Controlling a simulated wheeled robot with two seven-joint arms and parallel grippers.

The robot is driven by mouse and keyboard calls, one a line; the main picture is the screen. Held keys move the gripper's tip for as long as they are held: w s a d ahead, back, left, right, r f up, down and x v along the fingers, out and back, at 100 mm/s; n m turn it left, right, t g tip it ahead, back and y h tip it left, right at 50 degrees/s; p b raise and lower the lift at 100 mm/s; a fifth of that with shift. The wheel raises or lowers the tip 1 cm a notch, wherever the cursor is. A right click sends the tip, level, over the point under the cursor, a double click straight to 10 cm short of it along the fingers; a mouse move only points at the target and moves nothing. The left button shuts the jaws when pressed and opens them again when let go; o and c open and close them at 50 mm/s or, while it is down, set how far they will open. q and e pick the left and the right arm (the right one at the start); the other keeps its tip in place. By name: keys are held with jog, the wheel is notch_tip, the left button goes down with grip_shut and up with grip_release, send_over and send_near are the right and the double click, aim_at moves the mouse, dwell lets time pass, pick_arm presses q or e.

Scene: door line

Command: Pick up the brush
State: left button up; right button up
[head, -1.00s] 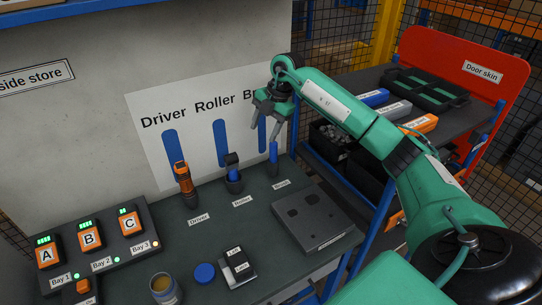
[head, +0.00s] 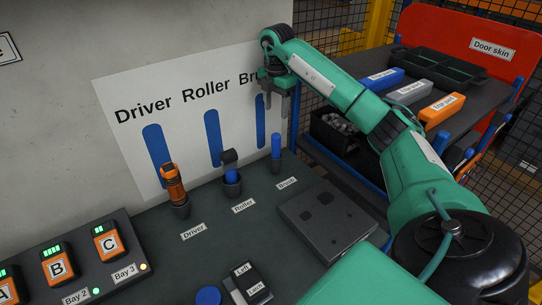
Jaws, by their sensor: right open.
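The brush (head: 276,147) stands upright with its blue handle up, in the rightmost holder on the dark bench, behind the label "Brush". Its lower end is hidden in the holder. My right gripper (head: 277,118) is above the brush, fingers pointing down, open and empty. The fingertips look close to the top of the handle; I cannot tell the exact gap. My left gripper is not in view.
The orange driver (head: 174,184) and the blue-handled roller (head: 231,171) stand in holders to the left. A grey flat box (head: 327,222) lies at front right. A shadow board (head: 190,110) stands behind. Battery chargers (head: 70,262) are at left.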

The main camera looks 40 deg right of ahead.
aim_at(276, 142)
jog(key=shift+f, duration=0.4)
notch_tip(276, 142, down, 7)
jog(key=shift+s+r+p, duration=0.15)
jog(key=shift+r+p, duration=0.05)
jog(key=shift+p, duration=0.7)
jog(key=shift+f, duration=0.45)
jog(key=shift+s+f+p, duration=0.1)
jog(key=shift+f+p, duration=0.15)
jog(key=shift+p, duration=0.1)
notch_tip(276, 142, down, 4)
jog(key=shift+a+f+p, duration=0.1)
jog(key=shift+a+p, duration=0.05)
jog(key=shift+p, duration=0.75)
jog(key=shift+f, duration=0.25)
jog(key=c, duration=1)
jog(key=shift+c, duration=0.2)
